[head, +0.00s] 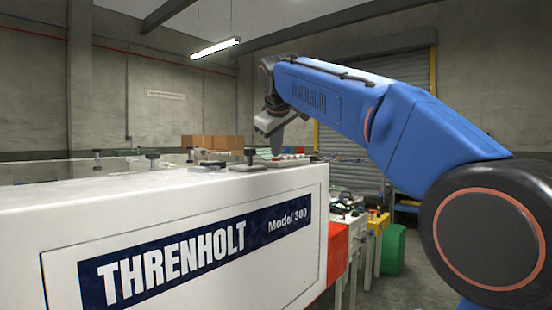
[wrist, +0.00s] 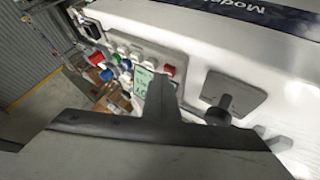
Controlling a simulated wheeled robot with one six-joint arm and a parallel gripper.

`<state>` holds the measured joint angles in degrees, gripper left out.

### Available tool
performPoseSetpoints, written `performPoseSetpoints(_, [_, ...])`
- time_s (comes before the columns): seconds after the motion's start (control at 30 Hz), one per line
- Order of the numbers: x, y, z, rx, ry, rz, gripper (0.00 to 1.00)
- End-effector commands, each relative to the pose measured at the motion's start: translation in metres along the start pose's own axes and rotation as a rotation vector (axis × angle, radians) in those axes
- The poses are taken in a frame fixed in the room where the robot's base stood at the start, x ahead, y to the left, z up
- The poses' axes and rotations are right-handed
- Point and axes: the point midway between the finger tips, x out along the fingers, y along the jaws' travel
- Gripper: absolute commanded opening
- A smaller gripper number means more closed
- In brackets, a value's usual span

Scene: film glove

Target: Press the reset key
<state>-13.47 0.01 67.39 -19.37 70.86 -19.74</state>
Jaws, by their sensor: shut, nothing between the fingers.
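The white machine marked "THRENHOLT Model 300" (head: 290,262) fills the lower left of the head view. On its top at the far end is a small control panel. I cannot read which key is the reset key. My gripper (head: 277,153) is shut and empty, pointing down over the panel. In the wrist view its fingertips (wrist: 162,85) cover part of the display and panel. I cannot tell whether they touch anything.
A black knob on a grey plate (wrist: 222,106) stands beside the panel. Other dark knobs (head: 152,158) rise from the machine's top. Brown boxes (head: 212,142) stand behind.

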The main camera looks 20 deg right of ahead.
Motion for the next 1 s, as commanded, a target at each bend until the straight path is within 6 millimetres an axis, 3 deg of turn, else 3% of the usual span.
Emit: performPoseSetpoints(1.0, [-0.012, 0.009, -0.009, 0.000, 0.000, 0.000, 0.00])
